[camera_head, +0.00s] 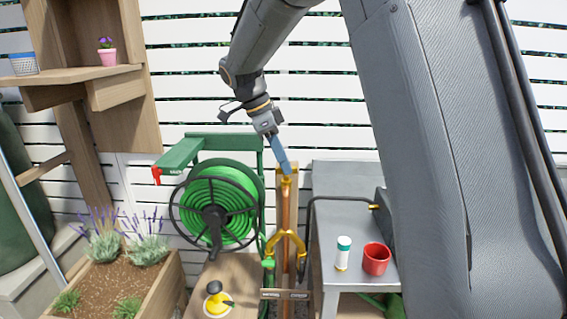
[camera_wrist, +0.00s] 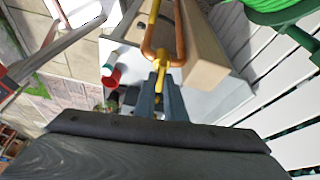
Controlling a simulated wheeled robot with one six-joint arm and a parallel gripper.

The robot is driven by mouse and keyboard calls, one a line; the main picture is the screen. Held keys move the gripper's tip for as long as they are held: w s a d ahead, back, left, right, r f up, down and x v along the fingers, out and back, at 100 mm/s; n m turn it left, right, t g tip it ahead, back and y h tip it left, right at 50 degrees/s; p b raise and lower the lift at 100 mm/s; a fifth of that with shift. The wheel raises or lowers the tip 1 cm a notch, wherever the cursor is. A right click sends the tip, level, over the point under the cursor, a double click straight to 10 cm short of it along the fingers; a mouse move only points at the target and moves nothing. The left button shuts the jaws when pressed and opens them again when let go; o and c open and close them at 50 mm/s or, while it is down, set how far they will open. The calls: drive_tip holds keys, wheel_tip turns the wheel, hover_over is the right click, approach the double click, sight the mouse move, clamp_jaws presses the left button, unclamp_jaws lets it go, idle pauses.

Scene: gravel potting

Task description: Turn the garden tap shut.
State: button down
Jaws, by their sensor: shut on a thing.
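The garden tap's yellow lever (camera_head: 287,181) is at the top of a copper pipe (camera_head: 286,215) on a wooden post (camera_head: 295,190). My gripper (camera_head: 285,168) reaches down to it from above, with its blue-grey fingers close together. In the wrist view, my gripper (camera_wrist: 160,88) is shut on the yellow lever (camera_wrist: 160,72), which shows between the fingers. The copper pipe bend (camera_wrist: 164,58) is just beyond.
A green hose reel (camera_head: 215,205) stands left of the post. A grey table (camera_head: 330,215) on the right holds a red cup (camera_head: 376,259) and a white bottle with a teal cap (camera_head: 343,254). A planter box (camera_head: 160,290) with lavender is at lower left.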

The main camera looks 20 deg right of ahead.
drive_tip(key=shift+w+m, duration=0.1)
drive_tip(key=shift+m, duration=0.7)
drive_tip(key=shift+g, duration=0.3)
drive_tip(key=c, duration=1.8)
unclamp_jaws()
drive_tip(key=shift+b+v, duration=0.6)
drive_tip(key=shift+v, duration=3.3)
